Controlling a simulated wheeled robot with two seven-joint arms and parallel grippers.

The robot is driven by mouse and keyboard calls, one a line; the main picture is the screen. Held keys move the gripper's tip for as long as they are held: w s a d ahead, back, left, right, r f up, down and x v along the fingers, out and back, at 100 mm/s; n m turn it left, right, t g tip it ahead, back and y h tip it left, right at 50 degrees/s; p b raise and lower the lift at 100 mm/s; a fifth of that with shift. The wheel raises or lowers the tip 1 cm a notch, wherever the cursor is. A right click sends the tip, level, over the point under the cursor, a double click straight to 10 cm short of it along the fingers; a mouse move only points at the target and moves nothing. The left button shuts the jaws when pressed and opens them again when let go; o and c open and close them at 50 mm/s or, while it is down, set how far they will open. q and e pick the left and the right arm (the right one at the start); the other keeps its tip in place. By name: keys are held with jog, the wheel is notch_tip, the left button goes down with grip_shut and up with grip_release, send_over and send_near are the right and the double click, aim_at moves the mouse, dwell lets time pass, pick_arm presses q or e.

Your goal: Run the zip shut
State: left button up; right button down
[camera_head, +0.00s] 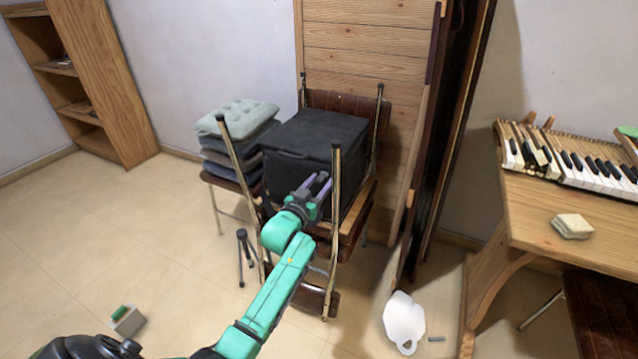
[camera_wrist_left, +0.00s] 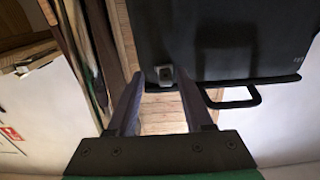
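A black box-shaped bag (camera_head: 315,133) stands on a chair frame against the wall. In the left wrist view the dark bag (camera_wrist_left: 225,35) fills the upper right, with a loop handle (camera_wrist_left: 237,103) at its edge. A small grey metal piece, apparently the zip slider (camera_wrist_left: 165,76), sits at the bag's edge. My left gripper (camera_head: 317,184) is at the bag's near side. In the left wrist view the left gripper (camera_wrist_left: 159,76) is open, with the slider between its fingertips and no clear grip on it. The zip's track cannot be made out. My right gripper is not in view.
The chair's upright metal legs (camera_head: 335,200) flank the bag closely. Stacked cushions (camera_head: 238,118) are left of it. A wooden panel (camera_head: 367,45) stands behind. A white jug (camera_head: 404,318) lies on the floor; a piano keyboard (camera_head: 580,165) is at right. Floor at left is mostly clear.

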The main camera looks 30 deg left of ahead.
pick_arm(q)
jog(key=s+p, duration=0.1)
jog(key=s, duration=1.3)
jog(key=shift+s+d, duration=0.15)
jog(key=shift+s, duration=0.1)
